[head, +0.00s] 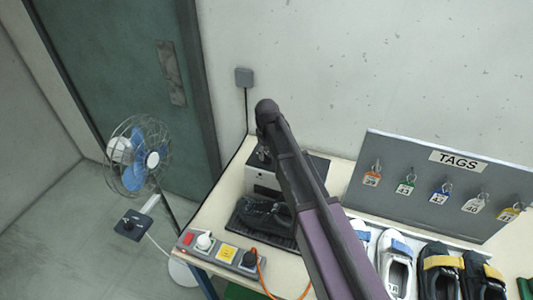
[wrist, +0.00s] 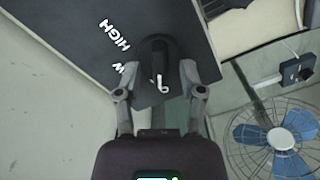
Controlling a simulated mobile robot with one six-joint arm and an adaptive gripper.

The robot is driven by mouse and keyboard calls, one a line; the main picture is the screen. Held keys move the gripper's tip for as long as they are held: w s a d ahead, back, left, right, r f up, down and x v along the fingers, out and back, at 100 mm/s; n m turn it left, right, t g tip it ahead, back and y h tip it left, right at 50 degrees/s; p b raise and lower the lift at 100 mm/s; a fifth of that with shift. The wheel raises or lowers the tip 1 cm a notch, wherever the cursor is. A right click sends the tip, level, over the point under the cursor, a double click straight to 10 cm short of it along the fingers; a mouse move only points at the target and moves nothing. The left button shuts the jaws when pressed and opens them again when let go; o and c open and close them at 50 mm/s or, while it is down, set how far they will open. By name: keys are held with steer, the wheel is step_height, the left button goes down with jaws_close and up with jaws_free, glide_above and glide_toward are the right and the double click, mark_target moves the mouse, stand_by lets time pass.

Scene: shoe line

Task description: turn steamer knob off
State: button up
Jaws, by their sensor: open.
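The steamer (head: 265,181) is a pale box with a dark top, standing on the table behind a black shoe and partly hidden by my arm. In the wrist view its dark panel (wrist: 90,45) carries the white word HIGH and part of another label ending in W. The black knob (wrist: 158,50) stands on this panel, with a white mark at its near end. My gripper (wrist: 158,74) is open, with one finger on each side of the knob; I cannot tell if they touch it. In the head view the knob is not clear, and my gripper (head: 262,154) is small and dark over the steamer.
A black shoe (head: 265,214) sits before the steamer. A power strip (head: 222,249) with plugs and an orange cable lies at the table's left edge. A fan (head: 138,158) stands left of the table. A tags board (head: 420,180) and several shoes are at right.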

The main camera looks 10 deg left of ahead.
steer(key=shift+m, duration=0.4)
steer(key=m, duration=0.2)
steer(key=shift+m, duration=0.4)
steer(key=m, duration=0.4)
steer(key=shift+w+d, duration=0.1)
steer(key=m, duration=0.7)
steer(key=shift+d, duration=0.15)
steer(key=shift+r+p, duration=0.3)
steer(key=shift+r, duration=0.05)
step_height(320, 180, up, 13)
steer(key=p, duration=1.3)
steer(key=s+d+f+b, duration=0.1)
steer(key=d+f+b, duration=0.1)
steer(key=d, duration=0.2)
steer(key=s+d+f+b, duration=0.1)
steer(key=d+f+b, duration=0.1)
steer(key=d, duration=0.3)
steer(key=s+d+f+b, duration=0.1)
steer(key=d+f+b, duration=0.1)
steer(key=d, duration=0.3)
steer(key=shift+s+d+f+b, duration=0.15)
steer(key=shift+s+f+b, duration=0.15)
steer(key=shift+f+b, duration=0.1)
steer(key=s+d+f+b, duration=0.3)
steer(key=d, duration=0.3)
steer(key=s+d+f+n+b, duration=0.1)
steer(key=s+d+f+b, duration=0.3)
steer(key=d, duration=0.3)
steer(key=shift+d+f, duration=0.15)
steer(key=shift+d, duration=0.1)
